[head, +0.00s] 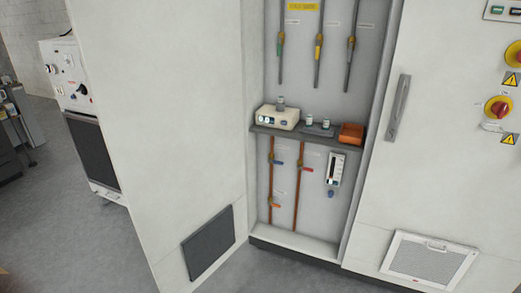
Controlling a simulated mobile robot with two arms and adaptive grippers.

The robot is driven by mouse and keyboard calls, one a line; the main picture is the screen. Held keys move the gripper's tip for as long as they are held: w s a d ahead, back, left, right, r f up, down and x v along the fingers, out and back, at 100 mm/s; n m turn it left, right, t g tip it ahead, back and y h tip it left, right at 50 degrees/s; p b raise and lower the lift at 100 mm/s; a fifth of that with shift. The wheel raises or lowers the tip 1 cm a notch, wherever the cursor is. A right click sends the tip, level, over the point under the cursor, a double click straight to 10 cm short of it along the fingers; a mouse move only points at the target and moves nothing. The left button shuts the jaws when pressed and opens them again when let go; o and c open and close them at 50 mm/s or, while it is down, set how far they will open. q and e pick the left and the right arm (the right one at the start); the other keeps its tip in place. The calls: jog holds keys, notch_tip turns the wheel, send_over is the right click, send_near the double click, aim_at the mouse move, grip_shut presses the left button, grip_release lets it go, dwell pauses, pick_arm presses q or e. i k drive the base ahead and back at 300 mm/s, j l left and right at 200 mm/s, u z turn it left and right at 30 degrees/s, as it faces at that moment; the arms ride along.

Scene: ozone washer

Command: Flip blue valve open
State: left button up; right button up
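The blue valve (278,160) is small in the head view, on the upper part of the left copper pipe below the shelf inside the open cabinet. Its blue handle points right, crosswise to the vertical pipe. A valve with a red handle (306,170) sits on the copper pipe beside it, also pointing right. A valve with an orange handle (276,205) sits lower on the left pipe. Neither of my grippers shows in this view.
A shelf (292,133) above the blue valve carries a white device (277,118), small bottles and an orange box (351,133). A flow meter (335,168) with a blue knob (331,194) is to the right. An open door (170,120) stands left; floor (60,220) is clear.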

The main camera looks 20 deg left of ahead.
aim_at(269, 161)
jog(key=i+j+u, duration=0.1)
jog(key=i+j, duration=0.15)
jog(key=i, duration=0.25)
jog(key=i+j+u, duration=0.1)
jog(key=i, duration=0.4)
jog(key=i+j+u, duration=0.1)
jog(key=i, duration=0.45)
jog(key=j, duration=0.1)
